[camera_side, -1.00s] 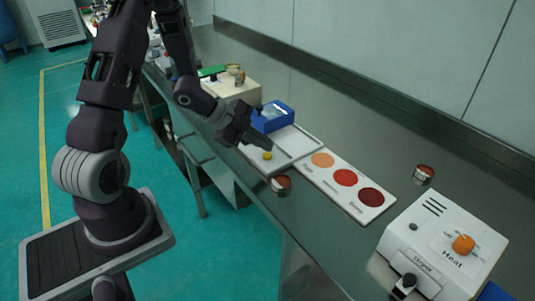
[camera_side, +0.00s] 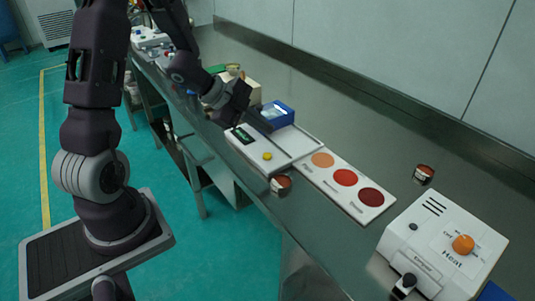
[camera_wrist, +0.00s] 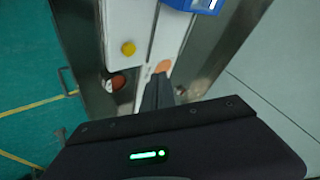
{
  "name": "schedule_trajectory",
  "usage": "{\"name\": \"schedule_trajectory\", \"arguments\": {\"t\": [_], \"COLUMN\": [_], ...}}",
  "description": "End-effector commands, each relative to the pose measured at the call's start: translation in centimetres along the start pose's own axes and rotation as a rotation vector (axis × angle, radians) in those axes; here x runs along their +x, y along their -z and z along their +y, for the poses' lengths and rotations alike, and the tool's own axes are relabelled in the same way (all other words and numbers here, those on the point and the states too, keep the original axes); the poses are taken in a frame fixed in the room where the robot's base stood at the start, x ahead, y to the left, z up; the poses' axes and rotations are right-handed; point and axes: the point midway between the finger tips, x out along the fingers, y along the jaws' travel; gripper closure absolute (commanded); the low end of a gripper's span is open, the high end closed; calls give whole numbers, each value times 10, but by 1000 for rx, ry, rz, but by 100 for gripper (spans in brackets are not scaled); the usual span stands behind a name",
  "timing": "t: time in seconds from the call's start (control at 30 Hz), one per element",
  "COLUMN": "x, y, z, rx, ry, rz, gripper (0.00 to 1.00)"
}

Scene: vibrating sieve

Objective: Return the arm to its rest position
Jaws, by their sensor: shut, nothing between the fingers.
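My arm rises from its base at the left of the side view and bends over the bench. My gripper (camera_side: 236,105) hangs above the bench, left of the blue box and near the white device with a dark display and yellow button. In the wrist view my gripper (camera_wrist: 158,90) shows its fingers together, with nothing between them. It touches nothing that I can make out.
The white device (camera_side: 252,150) carries the blue box (camera_side: 272,115). A card (camera_side: 333,164) with three coloured discs lies beside it. Small cups (camera_side: 281,185) (camera_side: 423,174) and a white heater box (camera_side: 444,240) stand on the steel bench (camera_side: 400,140). The right bench surface is mostly clear.

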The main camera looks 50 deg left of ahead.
Motion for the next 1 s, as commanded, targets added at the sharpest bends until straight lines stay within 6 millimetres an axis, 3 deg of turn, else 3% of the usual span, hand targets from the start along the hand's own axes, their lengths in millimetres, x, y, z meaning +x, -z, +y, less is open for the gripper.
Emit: {"name": "schedule_trajectory", "arguments": {"t": [0.07, 0.17, 0.23, 0.3, 0.37, 0.43, 0.5, 0.63, 0.77, 1.0], "x": [-2, -21, -55, -99, -136, -168, -188, -208, -216, -216], "y": [1, 11, 27, 48, 66, 87, 108, 135, 146, 146], "z": [-4, -32, -54, -54, -32, 12, 61, 125, 150, 150], "rx": [-1, -40, -136, -306, -488, -704, -882, -1058, -1112, -1116], "ry": [13, 122, 257, 379, 435, 426, 354, 201, 127, 123], "rz": [-18, -149, -287, -394, -442, -453, -439, -406, -396, -397], "gripper": [100, 100, 100, 100, 100, 100, 100, 100, 100, 100]}}
